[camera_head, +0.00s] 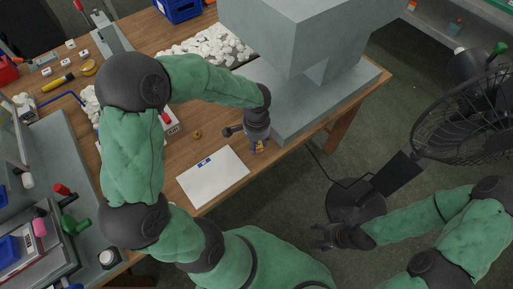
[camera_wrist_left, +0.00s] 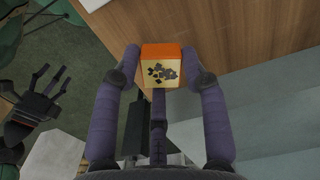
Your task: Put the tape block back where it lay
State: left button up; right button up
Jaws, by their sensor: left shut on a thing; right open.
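The tape block (camera_wrist_left: 162,67), orange on top with a pale face marked by a dark pattern, sits between the fingers of my left gripper (camera_wrist_left: 161,54) in the left wrist view. My left gripper (camera_head: 259,148) is shut on it near the table's front edge in the head view, just right of the white sheet; only a little of the block shows there. My right gripper (camera_head: 326,237) is open and empty, low over the floor in front of the table; it also shows in the left wrist view (camera_wrist_left: 40,92).
A white sheet (camera_head: 213,180) with a blue mark lies on the wooden table (camera_head: 240,192). A small yellow piece (camera_head: 197,133) lies behind it. The grey machine (camera_head: 290,118) stands to the right, white pieces (camera_head: 213,44) are heaped behind, and a fan (camera_head: 465,115) stands on the right.

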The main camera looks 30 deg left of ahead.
pick_arm(q)
jog(key=shift+f+b, duration=0.35)
jog(key=shift+f, duration=1.05)
jog(key=shift+s+f, duration=0.1)
jog(key=shift+f, duration=0.15)
jog(key=o, duration=1)
jog(key=shift+r, duration=0.2)
jog(key=shift+r, duration=0.35)
notch_tip(320, 180, up, 11)
jog(key=p, duration=0.4)
jog(key=shift+r+p, duration=0.2)
jog(key=shift+p, duration=0.1)
